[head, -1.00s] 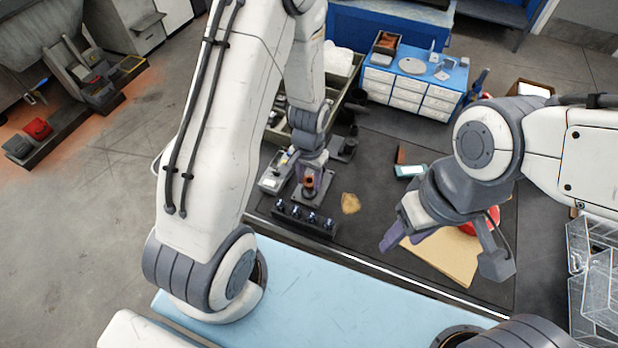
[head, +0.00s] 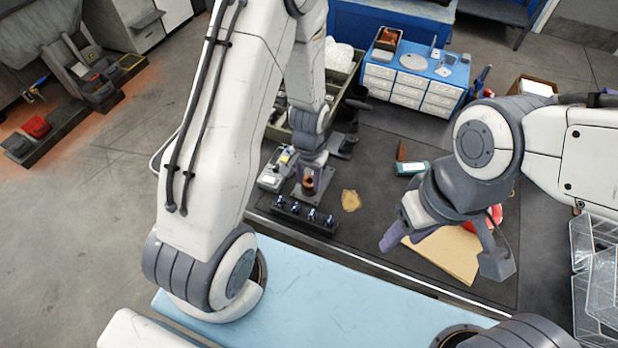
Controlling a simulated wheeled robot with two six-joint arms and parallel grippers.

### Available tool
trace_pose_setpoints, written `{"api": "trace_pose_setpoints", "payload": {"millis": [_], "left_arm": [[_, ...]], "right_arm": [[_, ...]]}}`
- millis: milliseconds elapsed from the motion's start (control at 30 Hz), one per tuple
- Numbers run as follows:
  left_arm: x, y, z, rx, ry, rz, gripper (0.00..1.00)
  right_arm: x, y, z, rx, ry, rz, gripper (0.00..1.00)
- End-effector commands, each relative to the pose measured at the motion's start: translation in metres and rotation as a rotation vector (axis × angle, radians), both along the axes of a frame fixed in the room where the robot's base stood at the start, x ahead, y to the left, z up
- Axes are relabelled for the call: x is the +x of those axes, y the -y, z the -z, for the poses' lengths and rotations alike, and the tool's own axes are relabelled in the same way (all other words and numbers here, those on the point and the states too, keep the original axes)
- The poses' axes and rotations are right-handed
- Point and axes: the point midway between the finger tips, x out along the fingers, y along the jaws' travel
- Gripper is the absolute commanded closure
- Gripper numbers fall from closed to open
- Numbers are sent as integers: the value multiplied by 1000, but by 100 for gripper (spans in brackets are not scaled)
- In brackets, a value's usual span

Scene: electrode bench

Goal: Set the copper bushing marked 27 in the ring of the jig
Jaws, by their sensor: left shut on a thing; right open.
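The copper bushing (head: 309,184) is small, reddish-brown and upright at the middle of the bench. My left gripper (head: 311,178) comes down from above and is shut on it. The jig (head: 304,199), a dark grey plate, lies directly under the bushing. The ring is hidden by the bushing and fingers, so I cannot tell whether the bushing is inside it or just above. The mark 27 is too small to read.
A dark rack (head: 305,216) with several dark blue-topped pieces stands just in front of the jig. A grey meter-like box (head: 274,177) is close on its left. The tan board (head: 450,254) lies under my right arm.

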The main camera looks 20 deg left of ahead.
Motion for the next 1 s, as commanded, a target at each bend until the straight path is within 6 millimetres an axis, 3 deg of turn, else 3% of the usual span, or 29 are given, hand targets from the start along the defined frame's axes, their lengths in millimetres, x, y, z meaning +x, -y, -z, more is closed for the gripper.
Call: {"api": "trace_pose_setpoints", "payload": {"millis": [733,767,833,1000], "left_arm": [[0,0,11,0,1,0,100],[0,0,11,0,1,0,47],[0,0,11,0,0,0,20],[0,0,11,0,0,0,20]], "right_arm": [[0,0,8,0,0,0,50],[0,0,8,0,0,0,50],[0,0,8,0,0,0,50],[0,0,8,0,0,0,50]]}}
